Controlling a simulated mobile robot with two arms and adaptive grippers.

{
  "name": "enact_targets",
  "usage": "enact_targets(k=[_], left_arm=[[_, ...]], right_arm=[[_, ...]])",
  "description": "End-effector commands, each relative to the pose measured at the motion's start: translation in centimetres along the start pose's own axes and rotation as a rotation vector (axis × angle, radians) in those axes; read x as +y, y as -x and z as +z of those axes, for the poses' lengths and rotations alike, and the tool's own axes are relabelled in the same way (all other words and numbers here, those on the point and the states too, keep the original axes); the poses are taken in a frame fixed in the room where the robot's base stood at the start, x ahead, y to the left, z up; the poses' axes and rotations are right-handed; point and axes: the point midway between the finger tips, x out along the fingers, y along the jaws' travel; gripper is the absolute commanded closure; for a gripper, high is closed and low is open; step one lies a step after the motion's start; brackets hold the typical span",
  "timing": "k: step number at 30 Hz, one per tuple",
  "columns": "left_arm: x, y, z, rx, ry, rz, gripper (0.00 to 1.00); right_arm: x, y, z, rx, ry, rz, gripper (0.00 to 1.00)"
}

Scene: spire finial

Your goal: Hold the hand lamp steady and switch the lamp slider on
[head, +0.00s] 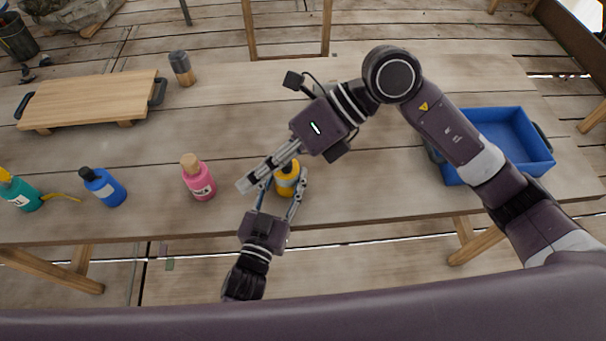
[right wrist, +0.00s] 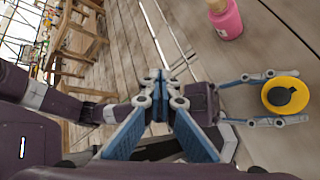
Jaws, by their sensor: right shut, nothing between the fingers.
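The yellow hand lamp (head: 286,181) stands near the table's front edge, with a dark round top visible in the right wrist view (right wrist: 286,97). My left gripper (head: 284,192) comes from the front edge, one finger on each side of the lamp, and appears closed on it. Its fingers also flank the lamp in the right wrist view. My right gripper (head: 243,186) is shut and empty. Its tips point left, past the lamp, and its fingers hide part of my left gripper in the head view. The slider cannot be made out.
A pink bottle (head: 199,179), a blue bottle (head: 104,188) and a teal bottle (head: 21,194) stand to the left along the front. A wooden board (head: 90,98) and a dark cylinder (head: 182,69) are further back. A blue crate (head: 521,143) is at right.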

Motion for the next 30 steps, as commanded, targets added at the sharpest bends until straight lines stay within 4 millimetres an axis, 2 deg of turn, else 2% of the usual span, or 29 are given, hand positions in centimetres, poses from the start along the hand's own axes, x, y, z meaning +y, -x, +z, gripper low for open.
enact_targets(k=[8,17,23,30], left_arm=[[0.0,0.0,0.0,-0.001,0.0,0.0,0.88],[0.0,0.0,0.0,-0.001,0.0,0.0,0.88],[0.0,0.0,0.0,-0.001,0.0,0.0,0.88],[0.0,0.0,0.0,-0.001,0.0,0.0,0.88]], right_arm=[[-0.1,0.5,-0.3,-0.167,-0.147,0.222,1.0],[-3.0,2.5,-2.2,-0.381,-0.334,0.378,1.0],[-6.2,4.0,-5.2,-0.535,-0.476,0.433,1.0],[-10.2,6.0,-10.7,-0.713,-0.65,0.437,1.0]])
